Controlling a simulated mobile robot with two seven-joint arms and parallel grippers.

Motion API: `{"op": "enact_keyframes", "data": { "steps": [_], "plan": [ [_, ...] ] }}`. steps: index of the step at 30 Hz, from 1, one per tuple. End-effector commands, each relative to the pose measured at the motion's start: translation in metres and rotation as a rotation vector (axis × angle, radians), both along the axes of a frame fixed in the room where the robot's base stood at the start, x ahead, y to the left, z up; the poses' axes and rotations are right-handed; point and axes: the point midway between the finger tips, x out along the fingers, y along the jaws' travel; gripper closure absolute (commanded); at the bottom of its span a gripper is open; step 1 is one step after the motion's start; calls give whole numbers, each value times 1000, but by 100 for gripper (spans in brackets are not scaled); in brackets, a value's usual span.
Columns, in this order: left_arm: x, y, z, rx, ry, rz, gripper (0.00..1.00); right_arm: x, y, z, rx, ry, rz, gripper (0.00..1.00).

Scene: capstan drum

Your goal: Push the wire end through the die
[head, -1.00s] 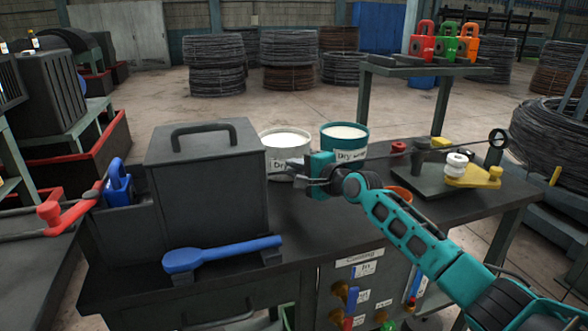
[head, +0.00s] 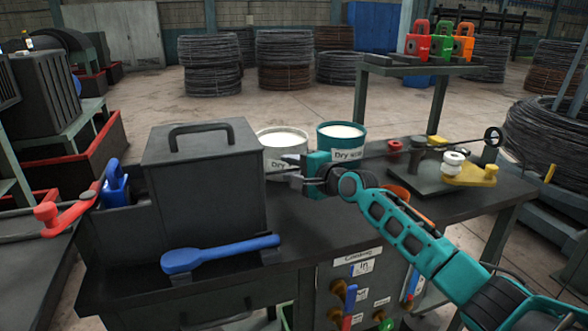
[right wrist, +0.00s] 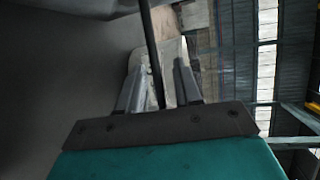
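The wire (head: 440,146) is a thin dark rod running from a ring at the right toward my right gripper. It also shows in the right wrist view (right wrist: 152,45), passing between the two fingers with a gap on each side. My right gripper (head: 290,168) is open, its fingers pointing left, close to the right side of a dark lidded box (head: 205,185). The wire's tip and where it meets the box are hard to make out. I cannot clearly identify the die; it may be hidden by the box. My left gripper is not in view.
Two tubs, one white (head: 282,142) and one teal (head: 340,138), stand just behind the gripper. A blue lever (head: 220,254) lies in front of the box. A white roller (head: 453,159) sits on a plate at the right. The bench top (head: 330,230) before the gripper is clear.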

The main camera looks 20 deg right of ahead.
Motion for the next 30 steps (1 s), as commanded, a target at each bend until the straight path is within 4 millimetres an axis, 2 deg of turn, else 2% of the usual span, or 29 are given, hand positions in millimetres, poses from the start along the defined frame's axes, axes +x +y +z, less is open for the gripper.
{"op": "enact_keyframes", "data": {
  "steps": [7,21,30],
  "plan": [
    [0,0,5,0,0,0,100,-14,-7,4,0,-1,0,66],
    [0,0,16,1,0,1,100,-90,-42,17,-2,1,0,66],
    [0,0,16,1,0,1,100,-114,-53,23,0,1,0,66]
  ]
}}
